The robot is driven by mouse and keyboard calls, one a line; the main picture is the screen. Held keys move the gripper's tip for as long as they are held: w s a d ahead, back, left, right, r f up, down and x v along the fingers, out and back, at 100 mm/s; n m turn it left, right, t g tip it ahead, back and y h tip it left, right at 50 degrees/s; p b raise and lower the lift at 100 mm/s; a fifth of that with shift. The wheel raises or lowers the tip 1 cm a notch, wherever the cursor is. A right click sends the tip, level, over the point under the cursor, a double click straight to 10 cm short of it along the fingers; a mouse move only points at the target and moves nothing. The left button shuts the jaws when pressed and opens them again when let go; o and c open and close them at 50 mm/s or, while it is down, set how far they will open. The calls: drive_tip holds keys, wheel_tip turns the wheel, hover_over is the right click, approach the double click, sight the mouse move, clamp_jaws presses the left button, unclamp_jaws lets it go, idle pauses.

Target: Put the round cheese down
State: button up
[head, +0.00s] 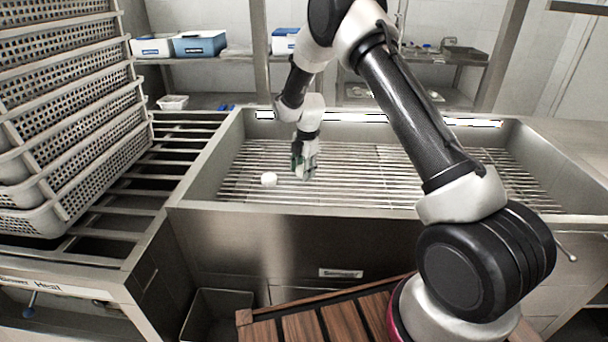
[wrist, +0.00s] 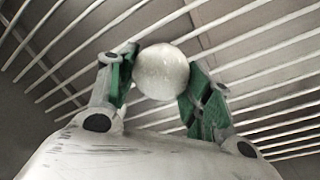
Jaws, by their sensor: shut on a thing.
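A round white cheese (wrist: 161,72) sits between the two green-padded fingers of my gripper (wrist: 160,78) in the wrist view. The fingers are shut on it from both sides. In the head view my gripper (head: 304,172) points down just above the metal rods of the basin, and the held cheese is hard to make out there. A white rounded piece (head: 269,179) rests on the rods a little to the left of my gripper. I cannot tell whether the held cheese touches the rods.
The rod grate (head: 350,190) lies inside a steel basin with raised walls (head: 290,210). Stacked perforated baskets (head: 75,130) stand at the left on a slatted rack (head: 185,150). Boxes (head: 199,44) sit on a back shelf. The grate right of my gripper is clear.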

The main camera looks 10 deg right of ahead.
drive_tip(key=shift+f, duration=1)
drive_tip(key=shift+f, duration=0.1)
drive_tip(key=o, duration=1)
drive_tip(key=shift+o, duration=0.2)
drive_tip(key=r, duration=0.4)
drive_tip(key=s+r, duration=0.1)
drive_tip(key=r, duration=0.7)
drive_tip(key=shift+s+d+r, duration=0.1)
drive_tip(key=shift+s+d, duration=0.15)
drive_tip(key=shift+d, duration=0.15)
drive_tip(key=s+d+r+m+t, duration=0.1)
drive_tip(key=s+d+r+m, duration=0.35)
drive_tip(key=s+r, duration=0.45)
drive_tip(key=s+d+r+m, duration=0.4)
drive_tip(key=s+r+m, duration=0.3)
drive_tip(key=r, duration=0.5)
drive_tip(key=s+d+r+m, duration=0.1)
drive_tip(key=s+m, duration=0.3)
drive_tip(key=s, duration=0.4)
drive_tip(key=s+d+m+t, duration=0.1)
drive_tip(key=s+m, duration=0.3)
drive_tip(key=s, duration=0.5)
drive_tip(key=s+d+r+m, duration=0.1)
drive_tip(key=s+d+m, duration=0.2)
drive_tip(key=s, duration=0.6)
drive_tip(key=shift+s+d+r+m+t+h, duration=0.2)
drive_tip(key=shift+d+r+m+t+h, duration=0.1)
drive_tip(key=shift+m+t+h, duration=0.15)
